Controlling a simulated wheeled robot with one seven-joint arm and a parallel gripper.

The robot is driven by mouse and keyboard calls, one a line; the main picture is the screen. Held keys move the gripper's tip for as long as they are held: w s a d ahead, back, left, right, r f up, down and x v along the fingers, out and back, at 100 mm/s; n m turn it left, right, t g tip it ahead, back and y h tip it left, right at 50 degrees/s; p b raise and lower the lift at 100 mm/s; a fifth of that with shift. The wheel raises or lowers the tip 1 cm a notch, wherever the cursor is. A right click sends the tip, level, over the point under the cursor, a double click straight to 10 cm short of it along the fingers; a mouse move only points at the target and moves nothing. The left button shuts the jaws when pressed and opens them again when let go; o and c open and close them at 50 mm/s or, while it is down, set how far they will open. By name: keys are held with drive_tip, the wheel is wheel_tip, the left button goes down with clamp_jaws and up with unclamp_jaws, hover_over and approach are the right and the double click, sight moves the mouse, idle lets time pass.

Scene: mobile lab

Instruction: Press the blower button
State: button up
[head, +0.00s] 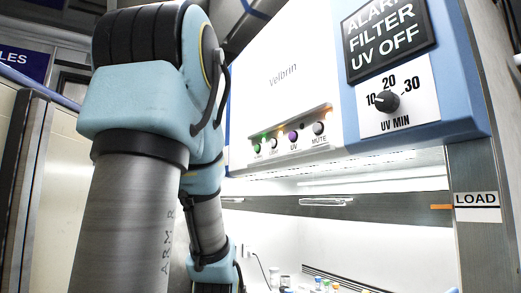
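A row of round buttons sits on a sloped metal panel (303,146) on the white front of a cabinet. From left to right there is a green-lit button (257,147), a second button (273,143) with an orange glow beside it, a purple button (293,137) labelled UV, and a dark button (318,128) labelled MUTE. The labels under the two left buttons are too small to read, so I cannot tell which is the blower. My arm stands left of the panel and bends down to the bottom edge. My gripper is not in view.
A UV MIN dial (386,102) and a dark alarm display (388,38) are at right. Below the panel is the lit cabinet opening with a grey sash bar (370,205). Small bottles (322,284) stand inside. A metal post with a LOAD label (476,199) is at far right.

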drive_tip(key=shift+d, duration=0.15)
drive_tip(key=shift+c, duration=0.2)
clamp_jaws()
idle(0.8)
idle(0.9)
